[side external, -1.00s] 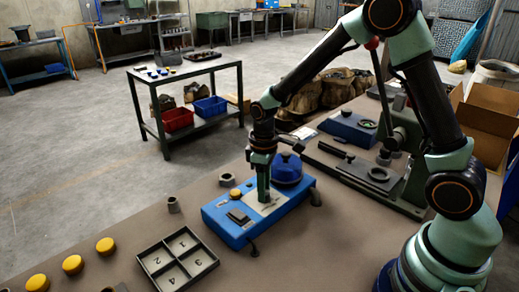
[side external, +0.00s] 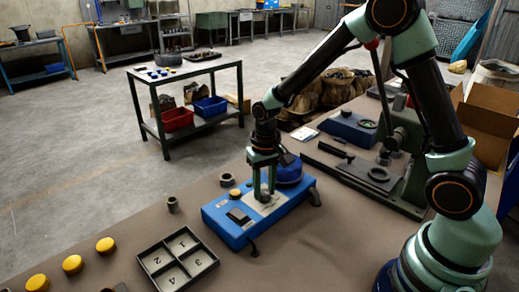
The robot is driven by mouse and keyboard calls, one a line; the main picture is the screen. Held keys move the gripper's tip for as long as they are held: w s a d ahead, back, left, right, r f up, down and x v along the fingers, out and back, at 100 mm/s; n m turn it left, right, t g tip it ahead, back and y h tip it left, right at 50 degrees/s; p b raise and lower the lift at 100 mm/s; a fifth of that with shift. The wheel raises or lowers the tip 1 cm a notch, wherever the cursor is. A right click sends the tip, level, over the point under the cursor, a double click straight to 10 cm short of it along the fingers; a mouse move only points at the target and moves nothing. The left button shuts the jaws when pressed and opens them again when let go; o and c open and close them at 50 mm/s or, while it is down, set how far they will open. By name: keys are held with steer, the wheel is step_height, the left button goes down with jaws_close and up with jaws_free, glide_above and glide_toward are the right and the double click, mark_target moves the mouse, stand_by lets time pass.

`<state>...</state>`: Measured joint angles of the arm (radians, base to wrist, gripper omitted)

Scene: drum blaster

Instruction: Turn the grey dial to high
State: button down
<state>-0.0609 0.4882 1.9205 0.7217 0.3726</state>
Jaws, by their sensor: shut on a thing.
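The blue control box (side external: 222,222) lies on the brown bench, with a pale plate on its top face. My gripper (side external: 264,190) points down over that plate. Its two green fingers stand on either side of the grey dial (side external: 264,188) and are shut on it. The dial is small here and partly covered by the fingers, so I cannot read its pointer or the high mark.
On the box are a yellow button (side external: 235,193) and a dark switch (side external: 238,216). A blue rounded part (side external: 290,171) sits close behind my gripper. A numbered tray (side external: 205,247) and yellow caps (side external: 105,245) lie at the front left.

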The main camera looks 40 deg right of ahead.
mark_target(266, 192)
steer(key=m, duration=0.4)
steer(key=shift+d+r+m, duration=0.1)
steer(key=shift+d+m, duration=0.1)
steer(key=shift+m, duration=0.1)
steer(key=m, duration=0.4)
steer(key=shift+m, duration=0.3)
steer(key=c, duration=0.5)
jaws_free()
steer(key=shift+a, duration=0.1)
steer(key=r, duration=1.2)
steer(key=shift+s, duration=0.25)
